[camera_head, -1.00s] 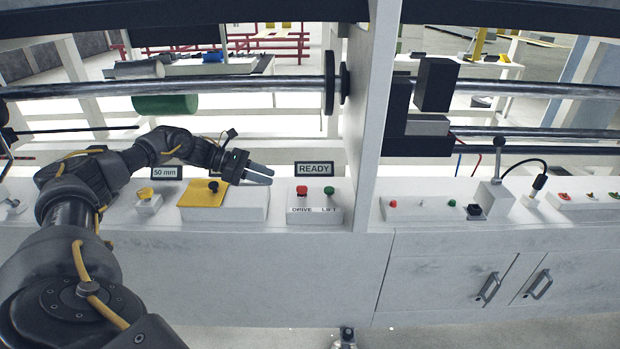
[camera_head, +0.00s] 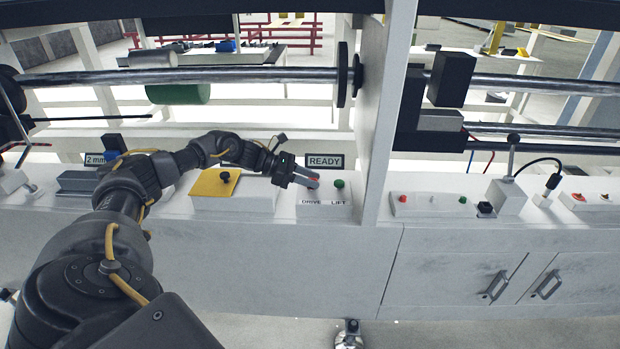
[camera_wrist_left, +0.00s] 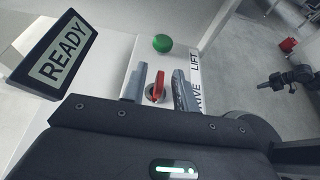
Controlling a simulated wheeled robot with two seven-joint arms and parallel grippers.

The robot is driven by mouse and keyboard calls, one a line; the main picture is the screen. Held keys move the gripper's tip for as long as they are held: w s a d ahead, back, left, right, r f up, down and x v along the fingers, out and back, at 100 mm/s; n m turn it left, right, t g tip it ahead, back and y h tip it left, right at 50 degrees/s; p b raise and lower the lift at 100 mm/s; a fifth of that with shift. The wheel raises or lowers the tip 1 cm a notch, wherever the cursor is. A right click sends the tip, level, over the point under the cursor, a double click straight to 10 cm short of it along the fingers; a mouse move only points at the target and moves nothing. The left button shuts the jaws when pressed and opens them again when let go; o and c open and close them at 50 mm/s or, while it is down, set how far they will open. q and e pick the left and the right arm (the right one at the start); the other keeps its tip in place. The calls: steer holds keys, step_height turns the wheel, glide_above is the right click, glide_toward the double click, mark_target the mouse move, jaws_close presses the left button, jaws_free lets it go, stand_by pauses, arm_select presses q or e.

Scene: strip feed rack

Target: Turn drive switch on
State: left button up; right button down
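The drive switch (camera_wrist_left: 158,88) is a red lever on a round base, above the word DRIVE on a white box (camera_head: 318,211). My left gripper (camera_head: 313,180) is at this switch in the head view and partly covers it. In the left wrist view the two grey fingers of my left gripper (camera_wrist_left: 159,88) stand open, one on each side of the red lever. A gap shows beside the lever, so the fingers do not look closed on it.
The green lift knob (camera_head: 339,184) is just right of the drive switch. A READY sign (camera_head: 325,161) stands behind the box. A white upright (camera_head: 385,110) rises close on the right.

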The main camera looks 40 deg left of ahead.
arm_select(q)
steer(key=shift+d, duration=0.1)
jaws_close()
